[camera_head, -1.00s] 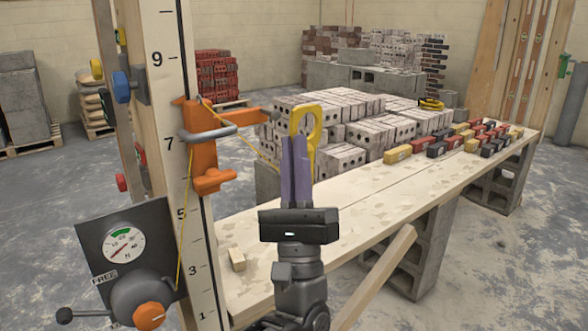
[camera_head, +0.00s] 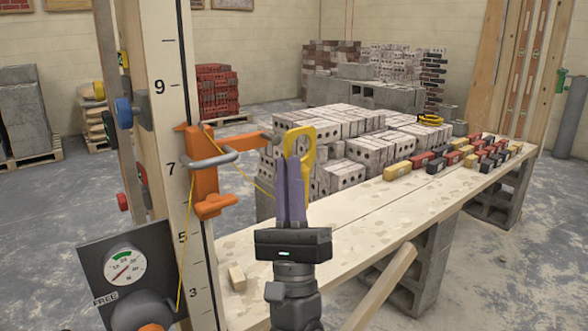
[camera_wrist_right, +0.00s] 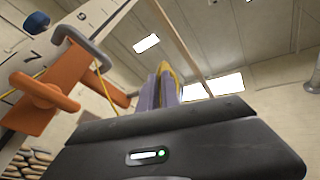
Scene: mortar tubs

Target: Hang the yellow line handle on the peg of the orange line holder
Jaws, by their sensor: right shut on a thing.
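The orange line holder (camera_head: 204,190) is fixed to the numbered post at left. Its upper arm reaches right and ends in a grey peg tip (camera_head: 269,138). A grey bar loops across its front. My right gripper (camera_head: 292,165) is shut on the yellow line handle (camera_head: 308,136), which stands upright above the purple fingers. In the head view the handle shows just right of the peg tip, with a small gap; the depth between them is unclear. A thin yellow line (camera_head: 236,168) runs between holder and handle. The right wrist view shows the holder (camera_wrist_right: 32,118) and handle edge (camera_wrist_right: 174,78). My left gripper is not seen.
A dial panel (camera_head: 125,270) stands low at left. A wooden brace (camera_head: 385,285) leans at front right.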

